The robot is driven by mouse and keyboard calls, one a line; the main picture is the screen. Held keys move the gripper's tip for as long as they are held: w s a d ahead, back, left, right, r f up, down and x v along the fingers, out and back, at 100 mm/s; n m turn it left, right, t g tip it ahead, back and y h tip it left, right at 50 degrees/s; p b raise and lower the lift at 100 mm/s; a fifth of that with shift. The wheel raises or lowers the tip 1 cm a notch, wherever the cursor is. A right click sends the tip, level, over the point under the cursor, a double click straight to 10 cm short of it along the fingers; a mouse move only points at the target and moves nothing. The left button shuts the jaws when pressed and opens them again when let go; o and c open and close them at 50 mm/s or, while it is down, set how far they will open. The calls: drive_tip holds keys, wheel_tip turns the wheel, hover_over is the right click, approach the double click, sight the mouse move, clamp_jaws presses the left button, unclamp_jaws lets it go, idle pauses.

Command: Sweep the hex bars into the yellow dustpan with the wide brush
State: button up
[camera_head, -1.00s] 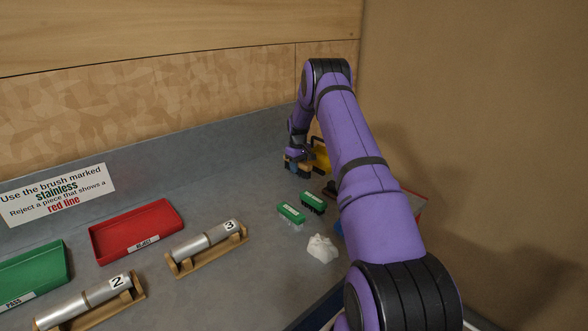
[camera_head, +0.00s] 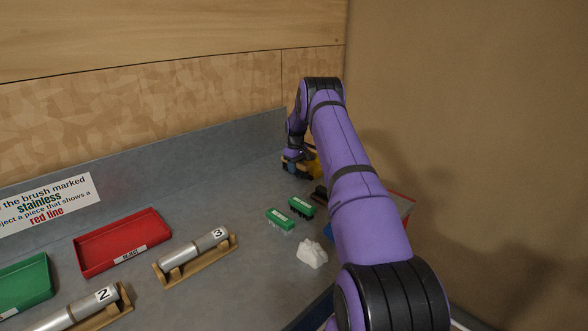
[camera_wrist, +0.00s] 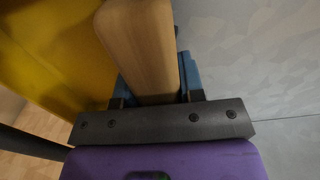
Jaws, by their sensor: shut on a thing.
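My gripper (camera_head: 294,160) is low over the far right part of the counter, beside the yellow dustpan (camera_head: 314,164). In the wrist view its blue fingers (camera_wrist: 156,80) are shut on a wooden piece (camera_wrist: 142,35), which looks like the handle of the wide brush. The yellow dustpan (camera_wrist: 45,55) fills the left of the wrist view, close beside the wooden piece; I cannot tell whether they touch. My arm hides part of the dustpan in the head view. The brush's bristles are hidden. I cannot make out any hex bars.
Two small green brushes (camera_head: 279,219) (camera_head: 301,207) and a crumpled white cloth (camera_head: 312,254) lie nearer me. Left are a red tray (camera_head: 125,241), a green tray (camera_head: 24,284) and metal tubes on wooden stands (camera_head: 197,252). Walls rise behind and right.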

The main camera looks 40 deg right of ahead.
drive_tip(key=shift+s+d+r, duration=0.1)
drive_tip(key=shift+s+d, duration=0.05)
drive_tip(key=shift+d, duration=2)
drive_tip(key=shift+d, duration=0.1)
